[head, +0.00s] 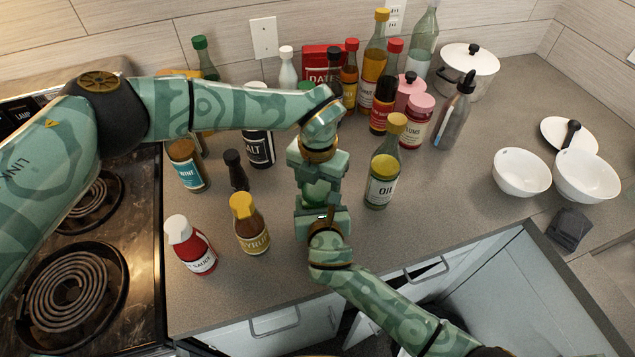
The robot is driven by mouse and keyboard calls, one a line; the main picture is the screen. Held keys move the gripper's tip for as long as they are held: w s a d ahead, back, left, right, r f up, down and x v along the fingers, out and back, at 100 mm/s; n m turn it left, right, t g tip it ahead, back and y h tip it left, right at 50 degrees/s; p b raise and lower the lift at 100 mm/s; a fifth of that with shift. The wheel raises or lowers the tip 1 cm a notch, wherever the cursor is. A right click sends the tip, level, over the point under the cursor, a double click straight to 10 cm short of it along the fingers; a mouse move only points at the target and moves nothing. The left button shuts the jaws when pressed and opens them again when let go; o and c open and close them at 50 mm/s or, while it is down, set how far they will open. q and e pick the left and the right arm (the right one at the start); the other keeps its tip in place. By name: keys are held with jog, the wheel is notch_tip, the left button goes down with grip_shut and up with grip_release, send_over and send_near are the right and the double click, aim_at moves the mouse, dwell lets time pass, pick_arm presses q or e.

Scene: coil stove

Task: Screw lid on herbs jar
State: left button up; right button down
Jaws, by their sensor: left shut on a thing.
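My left gripper (319,174) reaches over the counter from the left and points down toward the front. It is shut on a small green thing (319,191), mostly covered by both grippers. No label shows on it, so I cannot tell whether it is the herbs jar, its lid, or both together. My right gripper (321,212) comes from the lower right and is right below the green thing, very close to the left gripper. Whether its fingers are open or shut is hidden. No other herbs jar or loose lid can be made out.
An oil bottle (383,170) stands close right of the grippers. A syrup bottle (250,225) and a red sauce bottle (190,247) stand left. Several bottles crowd the back. White bowls (521,173) are at right, a coil stove (75,290) at left. Drawers below are open.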

pick_arm(q)
jog(key=o, duration=1.1)
jog(key=shift+r, duration=2.25)
jog(key=shift+c, duration=0.5)
jog(key=shift+s+d+f, duration=0.2)
jog(key=shift+s, duration=0.05)
jog(key=r+n, duration=0.1)
jog(key=n, duration=0.2)
jog(key=r+n, duration=0.1)
jog(key=n, duration=0.1)
jog(key=r+n, duration=0.1)
jog(key=n, duration=0.2)
jog(key=shift+w+d+r+n+h, duration=0.2)
jog(key=shift+w+n+h, duration=0.05)
jog(key=shift+n+h, duration=0.05)
jog(key=shift+a+r+n, duration=0.15)
jog(key=shift+r+n, duration=0.05)
jog(key=shift+n, duration=0.8)
jog(key=n, duration=0.2)
jog(key=shift+a+n, duration=0.25)
jog(key=shift+n, duration=0.15)
